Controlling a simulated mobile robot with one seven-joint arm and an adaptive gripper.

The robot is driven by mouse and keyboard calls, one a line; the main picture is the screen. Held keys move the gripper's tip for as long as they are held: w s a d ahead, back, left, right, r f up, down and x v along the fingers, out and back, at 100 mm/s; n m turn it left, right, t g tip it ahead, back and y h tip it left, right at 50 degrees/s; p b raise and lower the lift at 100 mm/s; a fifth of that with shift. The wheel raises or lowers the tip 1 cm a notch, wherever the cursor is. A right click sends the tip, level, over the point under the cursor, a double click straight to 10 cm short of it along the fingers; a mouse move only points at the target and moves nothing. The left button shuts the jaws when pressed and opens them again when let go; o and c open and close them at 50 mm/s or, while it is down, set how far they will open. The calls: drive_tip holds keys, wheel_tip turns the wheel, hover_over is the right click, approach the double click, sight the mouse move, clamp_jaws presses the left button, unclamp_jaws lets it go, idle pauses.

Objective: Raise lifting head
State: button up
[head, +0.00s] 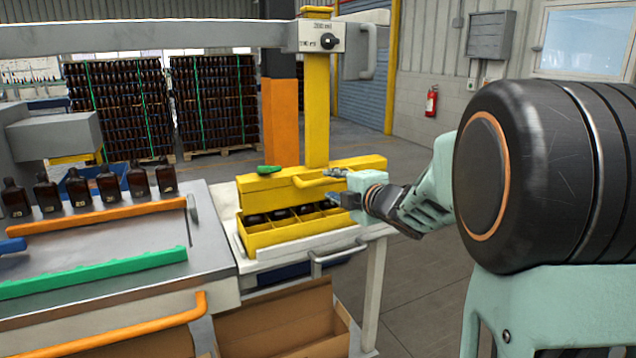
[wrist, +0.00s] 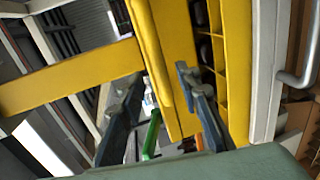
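The yellow lifting head (head: 262,190) is a long box-shaped beam at the foot of the yellow column (head: 317,110), just above and behind the yellow crate (head: 300,238). A curved yellow handle (head: 312,182) sticks out from its front. My gripper (head: 338,186) is at the handle's right end. In the wrist view my gripper (wrist: 160,100) has its two fingers spread apart, with yellow parts of the head (wrist: 165,50) showing beyond and between them. I cannot tell whether a finger touches the handle. Dark bottle tops (head: 281,214) show in the crate's compartments.
A green lever (head: 269,170) lies on the head. Amber bottles (head: 108,185) stand in a row on the conveyor table (head: 110,240) at left. A control box (head: 321,37) hangs above on a grey beam. An open cardboard box (head: 285,325) is below.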

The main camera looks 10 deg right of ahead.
sight(326, 182)
drive_tip(key=shift+x, duration=2.6)
drive_tip(key=shift+c, duration=0.2)
clamp_jaws()
